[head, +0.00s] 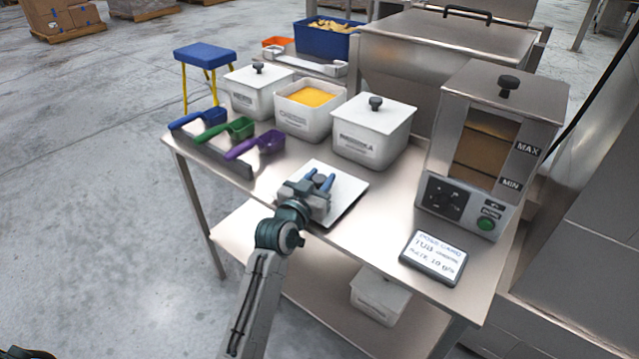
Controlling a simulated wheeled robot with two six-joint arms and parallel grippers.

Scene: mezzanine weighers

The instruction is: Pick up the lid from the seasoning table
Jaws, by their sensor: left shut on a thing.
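The lid (350,189) is a flat white square on or just above the front of the steel seasoning table (375,238). I cannot tell whether it touches the top. My left gripper (319,181), with blue fingers, is over the lid's middle and shut on it. The lid's knob is hidden by the gripper. Behind it stands an open white tub (304,122) of yellow-orange seasoning.
Lidded white tubs stand left (248,101) and right (369,150) of the open tub. Blue, green and purple scoops (258,146) lie along the left edge. A dispenser (487,150) and a card display (433,257) stand right. Another tub (380,297) is on the lower shelf.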

